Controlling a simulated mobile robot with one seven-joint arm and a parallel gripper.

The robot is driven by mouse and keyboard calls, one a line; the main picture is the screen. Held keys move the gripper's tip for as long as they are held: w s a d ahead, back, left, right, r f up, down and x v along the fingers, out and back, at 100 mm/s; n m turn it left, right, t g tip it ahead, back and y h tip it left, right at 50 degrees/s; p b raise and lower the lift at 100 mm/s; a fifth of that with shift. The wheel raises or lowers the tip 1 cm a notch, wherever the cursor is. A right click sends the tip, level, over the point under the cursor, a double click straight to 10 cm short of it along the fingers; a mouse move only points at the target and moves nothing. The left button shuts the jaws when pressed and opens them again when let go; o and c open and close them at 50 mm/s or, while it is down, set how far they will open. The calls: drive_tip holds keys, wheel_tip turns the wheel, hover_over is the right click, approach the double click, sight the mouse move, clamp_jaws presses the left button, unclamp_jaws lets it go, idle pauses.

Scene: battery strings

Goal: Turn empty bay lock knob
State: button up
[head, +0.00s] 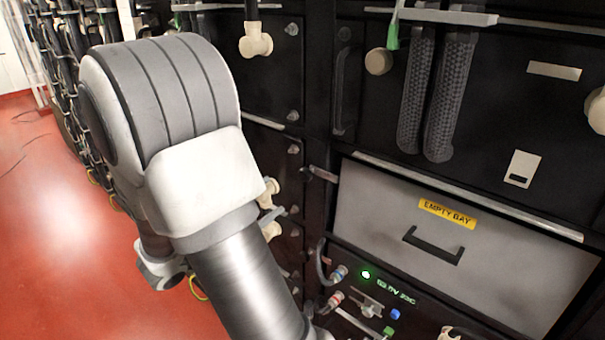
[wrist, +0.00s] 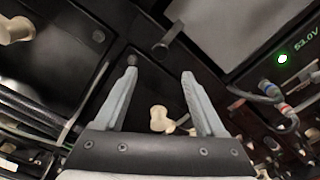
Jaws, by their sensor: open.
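The empty bay (head: 380,210) is a grey drawer front with a yellow "EMPTY BAY" label and a black handle. A small dark cylindrical knob (head: 322,174), which looks like its lock knob, sticks out at the bay's upper left edge. In the wrist view the knob (wrist: 166,48) is just beyond my fingertips, near the line between them, beside the grey panel corner (wrist: 232,28). My gripper (wrist: 160,70) is open, with nothing visibly held. In the head view my arm hides the gripper.
Cream connectors (head: 256,40) stick out from the black battery fronts; one cream connector (wrist: 160,120) shows between my fingers. Below the bay are a green light (head: 366,274) and cables with red and blue ends. Red floor (head: 50,230) is clear at left.

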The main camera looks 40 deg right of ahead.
sight(303, 176)
drive_tip(key=d, duration=0.8)
drive_tip(key=w+d+p, duration=0.1)
drive_tip(key=d, duration=0.3)
drive_tip(key=shift+d, duration=0.2)
clamp_jaws()
